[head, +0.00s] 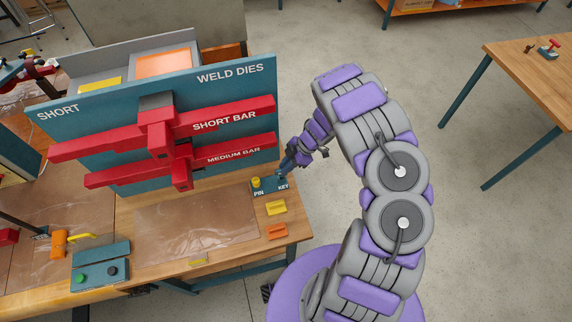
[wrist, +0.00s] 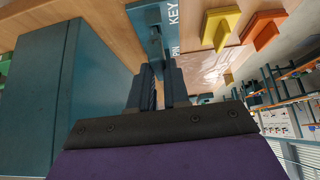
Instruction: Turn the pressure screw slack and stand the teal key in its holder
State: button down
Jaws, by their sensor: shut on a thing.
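My gripper (head: 288,164) is at the right end of the workbench, above the KEY end of a small teal holder (head: 265,193) marked PIN and KEY. In the wrist view my gripper (wrist: 160,84) is shut on the teal key (wrist: 156,55), seen only as a narrow strip between the fingers. The holder (wrist: 147,17) lies straight beyond the fingertips. The key's lower end is mostly hidden, so I cannot tell whether it is seated. A yellow pin (head: 256,182) stands at the PIN end. I cannot make out the pressure screw.
Yellow (head: 276,208) and orange (head: 277,231) pieces lie in front of the holder. A teal button box (head: 100,272) sits front left. Another table (head: 530,75) stands right, with open floor between.

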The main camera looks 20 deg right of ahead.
jog(key=shift+f, duration=0.15)
jog(key=shift+r, duration=0.2)
jog(key=shift+r, duration=0.2)
jog(key=shift+a+b, duration=0.2)
jog(key=shift+b, duration=0.15)
dwell(1.8)
jog(key=shift+f+b, duration=0.6)
jog(key=shift+f, duration=0.65)
jog(key=c, duration=1)
grip_release()
